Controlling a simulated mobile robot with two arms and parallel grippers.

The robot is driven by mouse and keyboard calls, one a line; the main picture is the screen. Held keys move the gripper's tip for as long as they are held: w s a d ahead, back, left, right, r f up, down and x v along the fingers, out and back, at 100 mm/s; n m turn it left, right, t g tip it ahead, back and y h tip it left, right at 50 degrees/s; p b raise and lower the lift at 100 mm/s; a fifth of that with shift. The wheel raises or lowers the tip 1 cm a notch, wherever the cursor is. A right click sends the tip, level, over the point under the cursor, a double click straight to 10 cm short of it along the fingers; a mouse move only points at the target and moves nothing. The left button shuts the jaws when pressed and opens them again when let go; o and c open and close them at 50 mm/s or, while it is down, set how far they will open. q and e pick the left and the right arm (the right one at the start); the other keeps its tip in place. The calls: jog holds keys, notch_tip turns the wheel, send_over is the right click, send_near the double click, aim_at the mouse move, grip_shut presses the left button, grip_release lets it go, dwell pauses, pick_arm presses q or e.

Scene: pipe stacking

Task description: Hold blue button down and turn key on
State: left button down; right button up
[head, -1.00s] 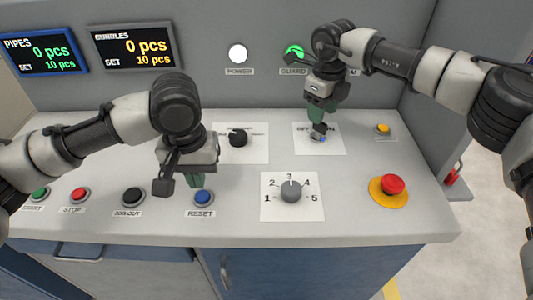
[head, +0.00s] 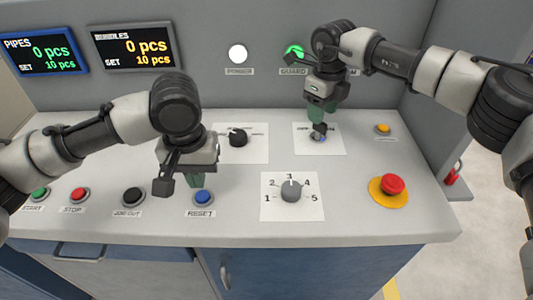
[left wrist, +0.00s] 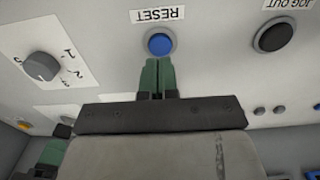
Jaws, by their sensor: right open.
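The blue RESET button (head: 203,196) sits on the front of the panel; it also shows in the left wrist view (left wrist: 160,44). My left gripper (head: 195,184) points down just behind the button. In the left wrist view its green fingers (left wrist: 157,62) are shut together, empty, with the tips at the button's near edge. I cannot tell whether they touch it. My right gripper (head: 318,136) is open and points down at the key switch on its white plate (head: 334,147). The gripper hides most of the key, so its position is unclear.
A numbered dial (head: 291,192) and a red emergency button (head: 392,185) are on the right part of the panel. A black selector knob (head: 238,138) is between the arms. Black JOG OUT (head: 133,196), red STOP (head: 78,195) and green START (head: 40,193) buttons line the front left.

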aim_at(202, 197)
pick_arm(q)
jog(key=shift+f, duration=0.1)
jog(key=shift+f, duration=1.95)
jog(key=shift+s+f, duration=0.15)
jog(key=shift+f, duration=0.15)
pick_arm(e)
jog(key=shift+s+f, duration=0.1)
pick_arm(q)
jog(key=shift+f, duration=0.1)
pick_arm(e)
jog(key=shift+f, duration=2.5)
jog(key=shift+c, duration=0.3)
grip_shut()
